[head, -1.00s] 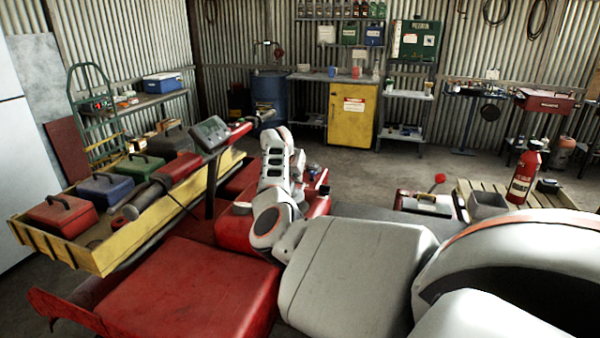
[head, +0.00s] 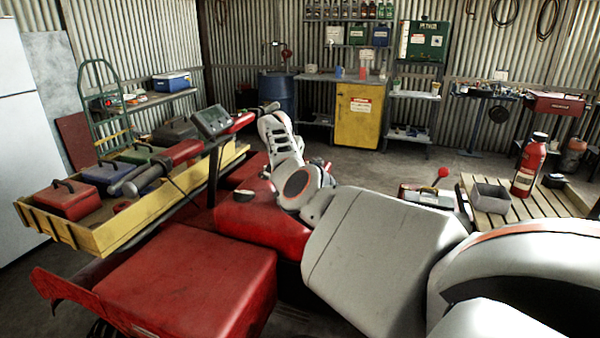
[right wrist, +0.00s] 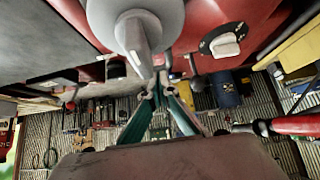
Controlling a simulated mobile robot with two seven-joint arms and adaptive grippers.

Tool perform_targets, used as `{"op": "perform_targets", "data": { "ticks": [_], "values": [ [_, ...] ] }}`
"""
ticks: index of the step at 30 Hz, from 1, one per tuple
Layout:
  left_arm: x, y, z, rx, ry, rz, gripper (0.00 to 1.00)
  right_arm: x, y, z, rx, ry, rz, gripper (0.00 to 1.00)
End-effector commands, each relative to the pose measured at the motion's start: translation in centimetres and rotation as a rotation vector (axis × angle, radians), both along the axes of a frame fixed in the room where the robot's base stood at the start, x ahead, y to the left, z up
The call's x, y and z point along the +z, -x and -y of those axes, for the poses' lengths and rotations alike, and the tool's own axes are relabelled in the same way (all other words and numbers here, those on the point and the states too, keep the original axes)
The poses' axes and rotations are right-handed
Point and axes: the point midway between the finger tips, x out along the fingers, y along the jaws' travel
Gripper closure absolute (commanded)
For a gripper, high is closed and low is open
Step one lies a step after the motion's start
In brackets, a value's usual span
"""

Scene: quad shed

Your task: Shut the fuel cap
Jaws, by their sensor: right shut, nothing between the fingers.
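The quad's red body (head: 262,228) is in the middle of the head view, partly behind my right arm. In the right wrist view its red surface (right wrist: 185,20) fills the top. A large pale grey round part with a tapered grip (right wrist: 138,38), which looks like the fuel cap, is close to the camera there. I cannot tell whether it is seated or raised. My right gripper (right wrist: 157,84) is shut and empty, its tips just below that grip in the picture; contact is unclear. In the head view my arm hides this gripper. My left gripper is not in view.
A black disc with a white knob (right wrist: 226,43) is on the red body. The handlebar with a display (head: 212,121) is left of my arm. A yellow rack (head: 130,222) carries several cases.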

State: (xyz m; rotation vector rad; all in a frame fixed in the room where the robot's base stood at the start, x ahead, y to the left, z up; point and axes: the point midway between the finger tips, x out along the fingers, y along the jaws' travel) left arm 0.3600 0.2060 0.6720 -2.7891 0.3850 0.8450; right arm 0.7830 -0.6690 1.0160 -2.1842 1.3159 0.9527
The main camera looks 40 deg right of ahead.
Motion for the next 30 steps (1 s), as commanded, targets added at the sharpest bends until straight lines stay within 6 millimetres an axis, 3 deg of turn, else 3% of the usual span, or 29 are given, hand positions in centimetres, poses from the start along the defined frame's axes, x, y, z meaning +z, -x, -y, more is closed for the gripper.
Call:
{"op": "perform_targets", "data": {
  "ticks": [4,10,23,30],
  "values": [
    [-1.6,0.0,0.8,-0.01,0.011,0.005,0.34,-1.6,-0.3,0.4,-0.006,0.001,-0.013,1.0],
    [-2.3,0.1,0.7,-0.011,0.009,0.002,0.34,-1.8,-0.4,0.4,-0.007,0.001,-0.011,1.0],
    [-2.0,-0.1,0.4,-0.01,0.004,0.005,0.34,-1.5,-0.4,0.5,-0.006,0.0,-0.009,1.0],
    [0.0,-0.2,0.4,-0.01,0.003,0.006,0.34,0.4,0.3,1.5,-0.008,0.001,-0.008,1.0]
  ]
}}
